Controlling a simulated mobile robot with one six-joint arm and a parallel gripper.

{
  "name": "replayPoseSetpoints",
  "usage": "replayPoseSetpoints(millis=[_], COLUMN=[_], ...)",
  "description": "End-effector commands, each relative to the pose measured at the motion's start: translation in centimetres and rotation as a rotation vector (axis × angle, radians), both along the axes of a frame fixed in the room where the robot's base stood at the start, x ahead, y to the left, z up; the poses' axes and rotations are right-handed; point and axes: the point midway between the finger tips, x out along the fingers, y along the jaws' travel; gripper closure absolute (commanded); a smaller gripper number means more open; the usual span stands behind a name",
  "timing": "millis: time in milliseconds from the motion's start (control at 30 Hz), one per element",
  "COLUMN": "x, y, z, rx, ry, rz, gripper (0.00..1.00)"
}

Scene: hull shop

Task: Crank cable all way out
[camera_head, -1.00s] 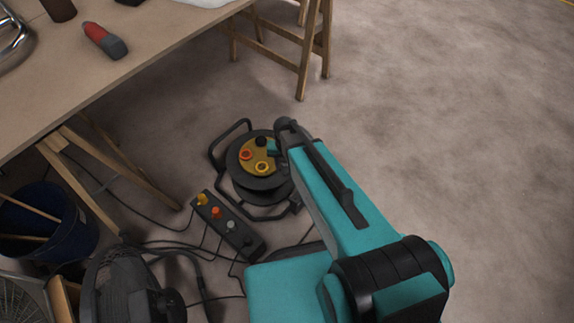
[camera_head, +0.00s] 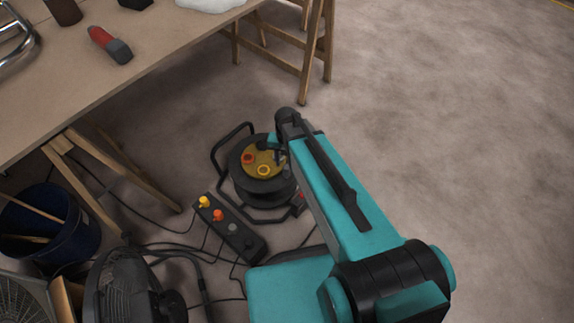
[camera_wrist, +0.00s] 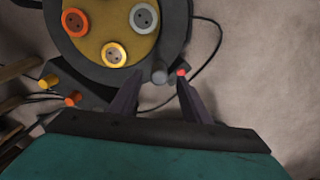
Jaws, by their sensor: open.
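The cable reel (camera_head: 249,185) stands on the floor in a black tubular frame, its yellow-brown socket face turned up. In the wrist view the reel (camera_wrist: 62,42) fills the upper left, with orange, yellow and white sockets. A short grey knob (camera_wrist: 160,74), which looks like the crank handle, is between my fingertips. My gripper (camera_wrist: 158,88) is open, one finger on each side of the knob, with no clear contact visible. In the head view my gripper (camera_head: 281,154) is over the reel's right side, partly hidden by my arm. A dark cable (camera_wrist: 215,50) curves out right of the reel.
A power strip (camera_head: 232,231) with coloured plugs lies close in front of the reel, among loose cables. A black fan (camera_head: 122,285) and a blue bucket (camera_head: 62,235) stand at left. A workbench (camera_head: 110,75) on trestles is upper left. Floor at right is clear.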

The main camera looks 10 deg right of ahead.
Motion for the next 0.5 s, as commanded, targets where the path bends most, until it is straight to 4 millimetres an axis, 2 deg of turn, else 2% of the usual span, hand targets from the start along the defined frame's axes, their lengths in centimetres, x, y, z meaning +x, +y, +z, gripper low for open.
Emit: replayPoseSetpoints(millis=[100, 300, 500], x=[-0.1, 0.0, 0.0], y=[0.1, 0.1, 0.1], z=[2.1, 4.8, 6.6], rx=[-0.001, 0.000, -0.001], ry=[-0.002, -0.001, 0.000], rz=[0.001, 0.002, 0.002], gripper=[0.57, 0.57, 0.57])
